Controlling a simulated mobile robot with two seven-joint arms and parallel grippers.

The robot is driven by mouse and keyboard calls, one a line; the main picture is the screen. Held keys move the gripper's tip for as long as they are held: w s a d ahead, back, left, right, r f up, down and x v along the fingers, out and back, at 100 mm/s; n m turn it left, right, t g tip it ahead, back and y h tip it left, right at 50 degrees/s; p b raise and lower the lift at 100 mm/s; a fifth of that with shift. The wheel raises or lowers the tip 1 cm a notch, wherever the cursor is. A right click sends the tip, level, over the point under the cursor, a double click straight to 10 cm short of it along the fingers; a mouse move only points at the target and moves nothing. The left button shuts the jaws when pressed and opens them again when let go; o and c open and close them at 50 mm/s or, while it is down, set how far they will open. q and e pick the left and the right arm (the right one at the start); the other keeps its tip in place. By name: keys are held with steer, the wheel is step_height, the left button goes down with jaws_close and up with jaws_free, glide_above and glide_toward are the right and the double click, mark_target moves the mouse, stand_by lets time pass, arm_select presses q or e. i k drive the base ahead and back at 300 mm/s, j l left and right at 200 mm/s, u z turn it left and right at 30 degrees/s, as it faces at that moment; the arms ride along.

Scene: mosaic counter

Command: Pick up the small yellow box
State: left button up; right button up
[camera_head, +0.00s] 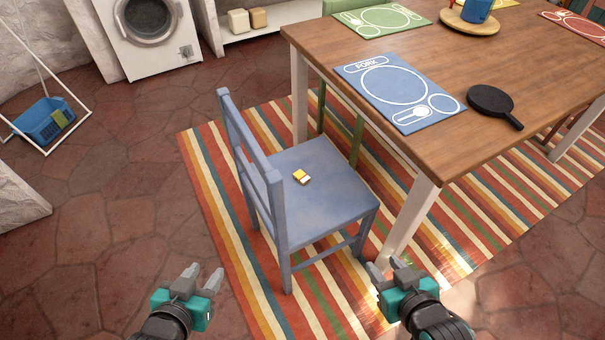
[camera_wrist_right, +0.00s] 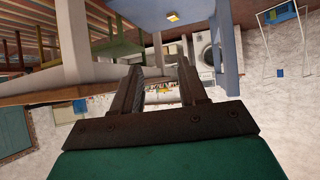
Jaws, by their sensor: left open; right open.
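The small yellow box (camera_head: 301,176) lies on the seat of the blue chair (camera_head: 325,205). It has a yellow top and a whitish side with a dark red patch. It also shows small in the right wrist view (camera_wrist_right: 172,17), near the top. My left gripper (camera_head: 205,275) is open and empty, in front of the chair and to its left. My right gripper (camera_head: 388,268) is open and empty, near the chair's front right leg; its fingers also show in the right wrist view (camera_wrist_right: 165,85). Both grippers are apart from the box.
The chair's backrest (camera_head: 250,160) rises left of the box. A wooden table (camera_head: 440,70) with placemats (camera_head: 375,92) and a dark pan (camera_head: 490,100) stands right of the chair. A striped rug (camera_head: 225,215) lies beneath.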

mark_target(301, 176)
steer(key=i+j+z, duration=0.2)
steer(key=j, duration=0.25)
steer(key=j+z, duration=0.15)
steer(key=j, duration=0.3)
steer(key=i+j, duration=0.35)
steer(key=j, duration=0.25)
steer(key=i+j+z, duration=0.1)
steer(key=i+j, duration=0.55)
steer(key=j, duration=0.25)
